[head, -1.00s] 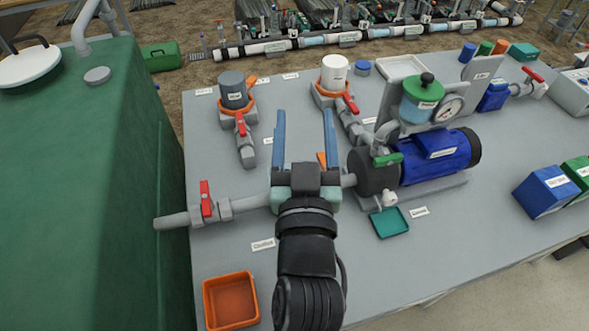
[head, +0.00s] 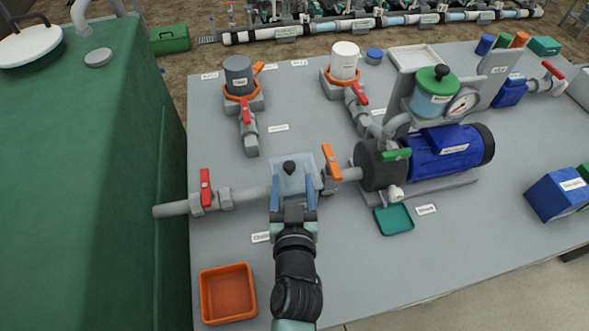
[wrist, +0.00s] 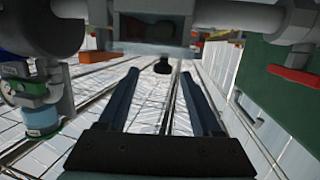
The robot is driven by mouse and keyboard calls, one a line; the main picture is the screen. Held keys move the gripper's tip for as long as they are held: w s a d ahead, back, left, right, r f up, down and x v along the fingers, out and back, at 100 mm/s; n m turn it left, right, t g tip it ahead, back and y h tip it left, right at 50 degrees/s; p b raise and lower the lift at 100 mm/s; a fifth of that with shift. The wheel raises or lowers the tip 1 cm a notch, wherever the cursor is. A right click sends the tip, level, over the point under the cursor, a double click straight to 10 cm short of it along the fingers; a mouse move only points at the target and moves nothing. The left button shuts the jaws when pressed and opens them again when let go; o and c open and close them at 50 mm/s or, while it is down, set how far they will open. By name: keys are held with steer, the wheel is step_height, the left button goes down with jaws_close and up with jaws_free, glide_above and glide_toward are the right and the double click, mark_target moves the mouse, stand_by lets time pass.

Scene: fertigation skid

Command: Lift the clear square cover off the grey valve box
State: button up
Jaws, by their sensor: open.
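The clear square cover (head: 300,180) shows as a pale see-through plate with a black knob (head: 289,168) on top, in line with the grey pipe. The grey valve box under it is mostly hidden by the cover and my gripper. My gripper (head: 292,184) is open, its two blue fingers pointing at the cover from the front side. In the wrist view the black knob (wrist: 162,66) lies ahead, between the lines of the fingers (wrist: 158,88). Nothing is held. I cannot tell whether the fingers touch the cover.
An orange valve handle (head: 332,161) stands close right of the cover, and a red handle (head: 206,188) is on the pipe at left. The blue pump (head: 440,152) is to the right. An orange tray (head: 228,293) and a teal tray (head: 394,219) lie on the grey bench.

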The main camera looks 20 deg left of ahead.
mark_target(290, 170)
steer(key=shift+w+a, duration=0.25)
steer(key=shift+w, duration=0.2)
steer(key=shift+p+x, duration=0.6)
steer(key=shift+x, duration=1.65)
steer(key=shift+a+r, duration=0.15)
steer(key=shift+c, duration=0.3)
jaws_close()
